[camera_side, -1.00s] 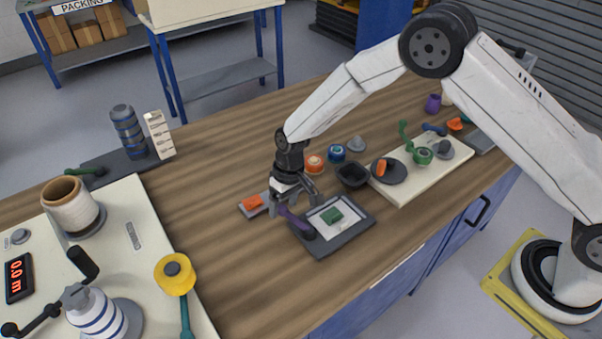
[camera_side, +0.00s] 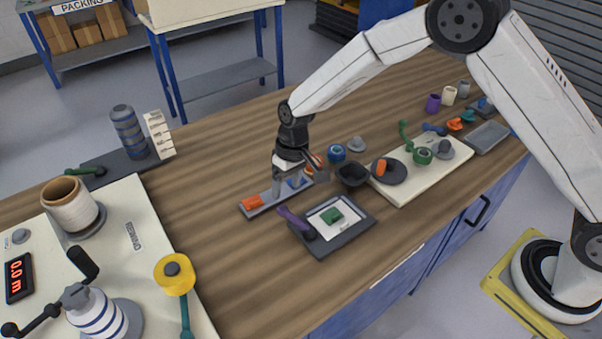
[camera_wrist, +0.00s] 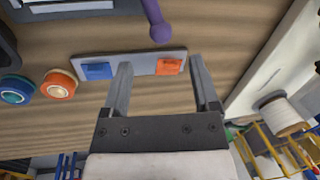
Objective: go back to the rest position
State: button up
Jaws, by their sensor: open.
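My gripper (camera_side: 288,187) is open and empty. In the side view it hangs above the wood table, over a grey strip (camera_side: 270,202) that bears an orange block (camera_side: 252,202) and a blue block (camera_side: 297,182). In the wrist view the two fingers (camera_wrist: 160,80) stand apart, with the grey strip (camera_wrist: 128,66), the orange block (camera_wrist: 169,67) and the blue block (camera_wrist: 97,71) beyond them. The purple-handled tool (camera_side: 296,222) lies by the dark tray (camera_side: 330,247), which holds a green block (camera_side: 332,215) on a white surface.
A black bowl (camera_side: 352,174), an orange roll (camera_side: 319,160) and a blue roll (camera_side: 336,153) sit right of my gripper. A cream board (camera_side: 410,192) with several parts lies farther right. The table's front middle is clear.

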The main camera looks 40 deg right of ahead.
jog(key=s+d+r+m+t+h, duration=0.1)
jog(key=s+d+r, duration=0.4)
jog(key=s+d, duration=0.3)
jog(key=s+d+r+m+t+h, duration=0.1)
jog(key=s+d+r, duration=0.3)
jog(key=s+d, duration=0.5)
jog(key=s+t, duration=0.1)
jog(key=s, duration=0.2)
jog(key=shift+r, duration=0.35)
